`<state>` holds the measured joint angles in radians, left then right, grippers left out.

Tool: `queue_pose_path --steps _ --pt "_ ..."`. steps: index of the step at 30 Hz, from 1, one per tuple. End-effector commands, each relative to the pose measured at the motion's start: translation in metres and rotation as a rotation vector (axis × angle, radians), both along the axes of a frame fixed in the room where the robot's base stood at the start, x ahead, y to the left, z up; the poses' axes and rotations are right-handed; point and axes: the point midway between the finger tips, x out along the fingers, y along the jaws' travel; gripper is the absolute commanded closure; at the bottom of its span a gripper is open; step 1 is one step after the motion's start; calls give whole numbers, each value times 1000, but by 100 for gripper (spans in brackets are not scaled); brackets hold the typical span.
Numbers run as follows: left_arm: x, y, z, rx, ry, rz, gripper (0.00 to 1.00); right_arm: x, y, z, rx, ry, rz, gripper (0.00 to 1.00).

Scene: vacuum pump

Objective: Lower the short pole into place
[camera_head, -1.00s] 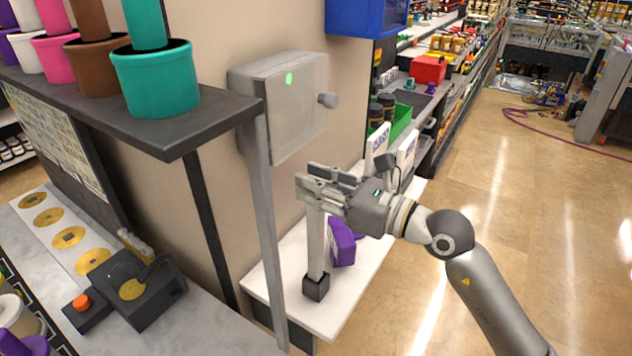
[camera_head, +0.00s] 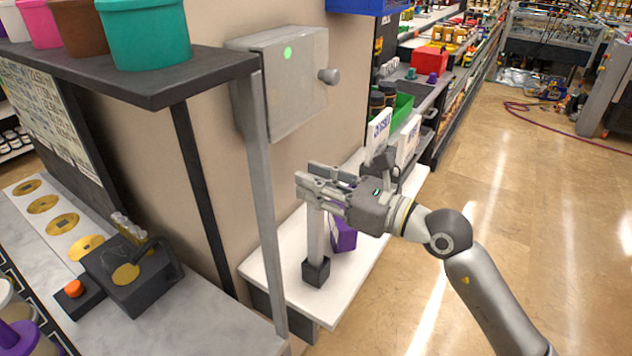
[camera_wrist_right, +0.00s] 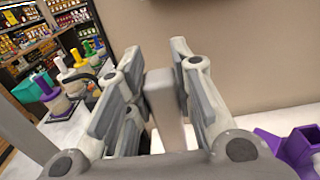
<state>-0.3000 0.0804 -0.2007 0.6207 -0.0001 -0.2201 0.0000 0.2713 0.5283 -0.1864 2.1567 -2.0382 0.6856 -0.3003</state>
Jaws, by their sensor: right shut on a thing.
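The short pole (camera_head: 315,236) is a pale grey square bar and stands upright. My right gripper (camera_head: 318,185) is shut on its upper part, and the fingers lie level on either side of it. In the right wrist view the pole (camera_wrist_right: 165,105) shows between the two finger pairs. The pole's lower end meets a dark square block (camera_head: 316,272) on the white table (camera_head: 290,258). The lower end is hidden inside or behind the block's rim, and how deep it sits cannot be told. My left gripper is not in view.
A purple part (camera_head: 343,236) lies just behind the pole, and white labelled cards (camera_head: 379,136) stand further back. A grey wall box (camera_head: 295,85) and a slim grey post (camera_head: 262,200) are to the left. Open floor (camera_head: 500,250) lies to the right.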

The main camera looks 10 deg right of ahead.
Motion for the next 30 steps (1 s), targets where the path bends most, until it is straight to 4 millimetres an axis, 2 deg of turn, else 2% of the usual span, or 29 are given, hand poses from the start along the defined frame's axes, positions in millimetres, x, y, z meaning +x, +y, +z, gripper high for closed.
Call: queue_pose_path --steps 29,30 --pt "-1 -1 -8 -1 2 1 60 -2 -1 -9 0 -1 0 100" --pt "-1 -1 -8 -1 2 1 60 -2 -1 -9 0 -1 0 73"
